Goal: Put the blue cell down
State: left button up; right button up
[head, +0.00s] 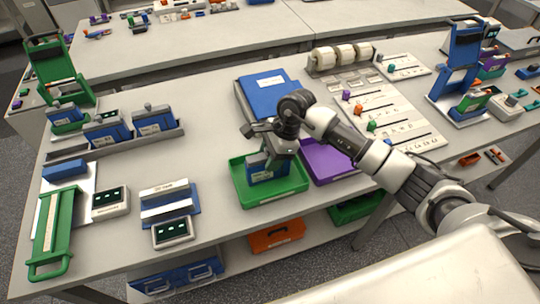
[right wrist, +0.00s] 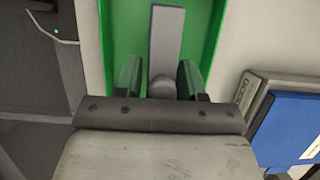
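The blue cell (head: 266,170) is upright in the green tray (head: 285,187), under my right gripper (head: 268,155). Whether its base rests on the tray floor is hidden. In the right wrist view the cell (right wrist: 166,40) shows from above as a narrow grey top over the green tray. Its round grey knob lies between the two fingers of my right gripper (right wrist: 161,75). The fingers stand either side of the knob, very close to it; I cannot tell whether they touch it. My left gripper is not in view.
A purple tray (head: 328,165) adjoins the green tray on the right. A blue binder (head: 272,97) lies behind. More blue cells (head: 153,122) stand in a grey rack at left. A blue-and-white device (head: 168,203) sits at front left. The table between rack and green tray is clear.

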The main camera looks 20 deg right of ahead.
jog(key=shift+o, duration=1)
jog(key=shift+r, duration=0.25)
jog(key=b+v, duration=0.2)
jog(key=v, duration=0.8)
jog(key=shift+d+r, duration=0.15)
jog(key=shift+d, duration=0.05)
jog(key=shift+d+r+b, duration=0.2)
jog(key=shift+r+b, duration=0.15)
jog(key=shift+r, duration=0.3)
